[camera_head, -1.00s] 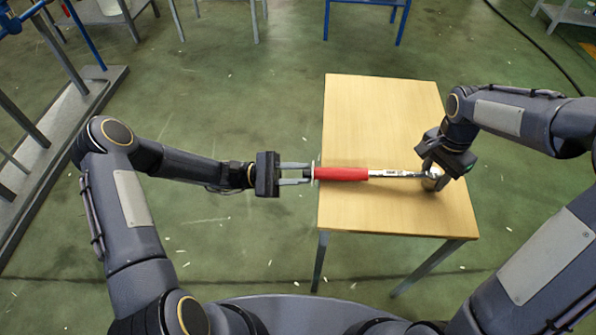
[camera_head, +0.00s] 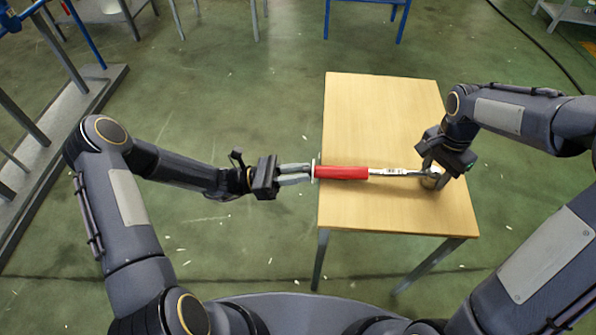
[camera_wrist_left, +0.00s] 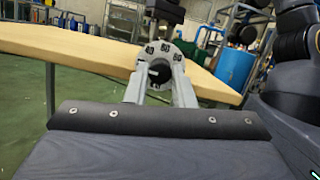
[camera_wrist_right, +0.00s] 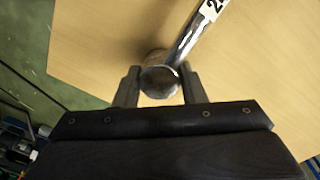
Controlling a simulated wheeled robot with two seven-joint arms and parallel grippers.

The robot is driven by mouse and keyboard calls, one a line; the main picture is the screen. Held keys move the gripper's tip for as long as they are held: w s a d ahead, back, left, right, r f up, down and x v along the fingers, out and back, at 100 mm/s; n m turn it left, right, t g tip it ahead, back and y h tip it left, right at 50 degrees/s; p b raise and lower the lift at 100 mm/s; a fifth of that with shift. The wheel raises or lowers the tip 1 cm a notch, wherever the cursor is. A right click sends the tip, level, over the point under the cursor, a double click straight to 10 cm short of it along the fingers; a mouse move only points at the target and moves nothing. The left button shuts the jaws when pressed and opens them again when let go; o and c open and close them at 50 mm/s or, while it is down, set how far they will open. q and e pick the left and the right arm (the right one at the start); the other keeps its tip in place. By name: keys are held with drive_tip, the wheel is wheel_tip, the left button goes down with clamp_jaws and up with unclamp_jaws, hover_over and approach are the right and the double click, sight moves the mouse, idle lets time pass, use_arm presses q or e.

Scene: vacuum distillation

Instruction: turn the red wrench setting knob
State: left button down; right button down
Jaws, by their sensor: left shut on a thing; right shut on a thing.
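The wrench (camera_head: 343,173) has a red handle and a chrome shaft, and lies across the wooden table. Its setting knob (camera_wrist_left: 160,72) at the handle's left end shows in the left wrist view as a disc with printed numbers and a dark centre. My left gripper (camera_head: 309,174) is shut on the knob at the table's left edge, and its fingers look tilted around it. My right gripper (camera_head: 432,172) is shut on the wrench's round head; in the right wrist view the fingers stand on both sides of the chrome head (camera_wrist_right: 160,80).
The wooden table (camera_head: 375,110) is otherwise bare, with free room behind and in front of the wrench. A metal frame (camera_head: 70,110) stands on the floor at far left. A blue stool (camera_head: 368,5) is behind the table.

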use_arm(q)
drive_tip(key=shift+f, duration=0.1)
idle(0.3)
drive_tip(key=c, duration=1.2)
unclamp_jaws()
drive_tip(key=shift+c, duration=0.2)
drive_tip(key=shift+a, duration=0.1)
drive_tip(key=v, duration=1.1)
drive_tip(key=shift+a, duration=0.45)
use_arm(e)
drive_tip(key=c, duration=0.8)
unclamp_jaws()
drive_tip(key=shift+c, duration=0.2)
drive_tip(key=shift+r, duration=0.1)
